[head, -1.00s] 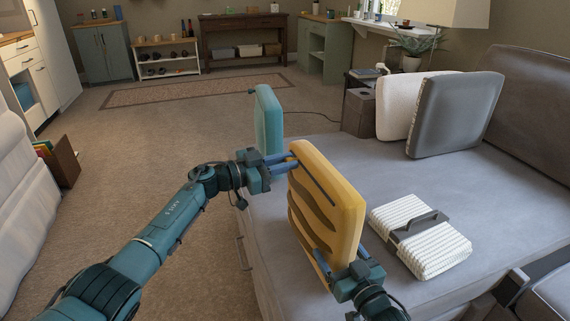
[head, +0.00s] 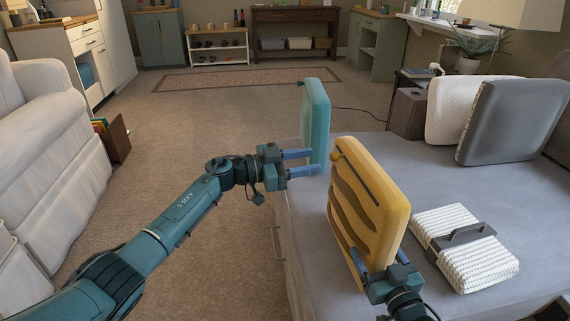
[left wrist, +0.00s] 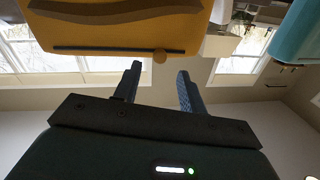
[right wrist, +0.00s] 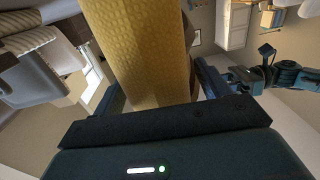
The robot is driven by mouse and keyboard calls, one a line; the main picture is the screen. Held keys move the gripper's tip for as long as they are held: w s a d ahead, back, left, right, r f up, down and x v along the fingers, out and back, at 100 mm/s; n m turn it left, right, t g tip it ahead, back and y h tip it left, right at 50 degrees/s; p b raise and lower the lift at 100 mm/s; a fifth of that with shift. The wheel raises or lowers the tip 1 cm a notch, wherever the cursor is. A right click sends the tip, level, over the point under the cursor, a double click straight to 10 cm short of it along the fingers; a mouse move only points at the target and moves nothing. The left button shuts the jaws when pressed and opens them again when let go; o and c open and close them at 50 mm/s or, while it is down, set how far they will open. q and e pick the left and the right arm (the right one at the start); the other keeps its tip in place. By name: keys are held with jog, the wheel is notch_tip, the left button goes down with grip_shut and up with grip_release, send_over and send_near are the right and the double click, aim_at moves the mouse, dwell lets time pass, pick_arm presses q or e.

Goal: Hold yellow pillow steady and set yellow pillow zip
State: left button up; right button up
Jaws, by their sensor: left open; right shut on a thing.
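The yellow pillow (head: 388,195) stands upright on the grey sofa seat, its broad wavy-striped face turned left.
A teal pillow (head: 315,120) stands behind my left gripper. A white ribbed pillow (head: 470,265) with a dark handle-like band lies to the right. Grey (head: 510,125) and white (head: 450,105) cushions stand at the back. Floor to the left is open.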

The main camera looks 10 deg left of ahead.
aim_at(341, 158)
pick_arm(q)
jog(key=v, duration=0.6)
